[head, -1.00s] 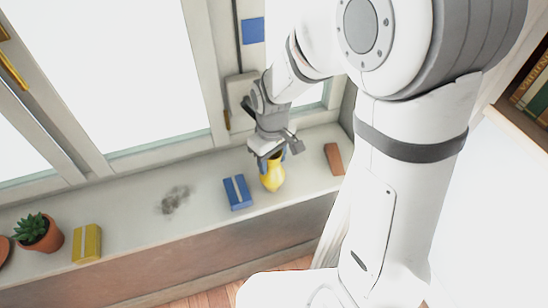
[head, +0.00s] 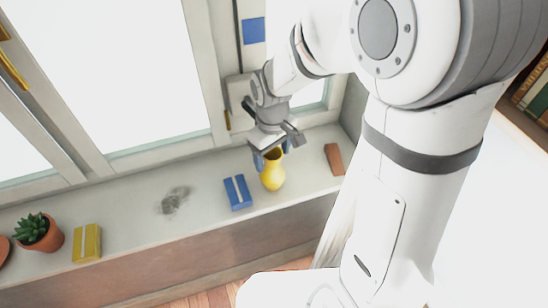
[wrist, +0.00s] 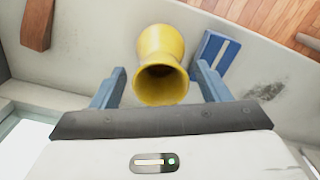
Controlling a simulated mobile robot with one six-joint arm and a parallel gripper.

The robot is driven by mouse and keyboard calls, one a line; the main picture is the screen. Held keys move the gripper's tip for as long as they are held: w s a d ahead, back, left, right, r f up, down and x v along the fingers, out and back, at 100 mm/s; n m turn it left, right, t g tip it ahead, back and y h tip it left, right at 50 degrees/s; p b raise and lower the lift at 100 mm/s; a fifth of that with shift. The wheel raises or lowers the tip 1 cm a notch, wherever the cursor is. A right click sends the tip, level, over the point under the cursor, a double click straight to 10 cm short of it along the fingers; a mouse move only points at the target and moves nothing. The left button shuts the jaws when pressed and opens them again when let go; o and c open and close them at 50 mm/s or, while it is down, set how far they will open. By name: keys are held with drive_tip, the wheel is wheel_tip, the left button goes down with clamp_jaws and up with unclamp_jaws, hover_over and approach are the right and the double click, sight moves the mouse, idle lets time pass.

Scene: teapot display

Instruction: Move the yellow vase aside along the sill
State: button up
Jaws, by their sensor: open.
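The yellow vase (head: 272,171) stands upright on the sill (head: 140,215), close to the right of a blue box (head: 238,192). My gripper (head: 272,158) is at the vase's neck, just above and behind it in the head view. In the wrist view the vase (wrist: 162,62) shows its open mouth toward the camera, between and a little beyond the two blue-grey fingers. The gripper (wrist: 160,88) is open, with a gap on each side of the vase. The blue box (wrist: 216,52) lies just past the right finger in that view.
A brown block (head: 334,159) lies on the sill right of the vase. A dark smudge (head: 174,200) marks the sill left of the blue box. Farther left are a yellow box (head: 87,243) and a potted succulent (head: 39,233). Window frames rise behind.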

wheel_tip(320, 180, up, 10)
drive_tip(key=shift+r, duration=0.1)
drive_tip(key=shift+s, duration=0.1)
idle(0.5)
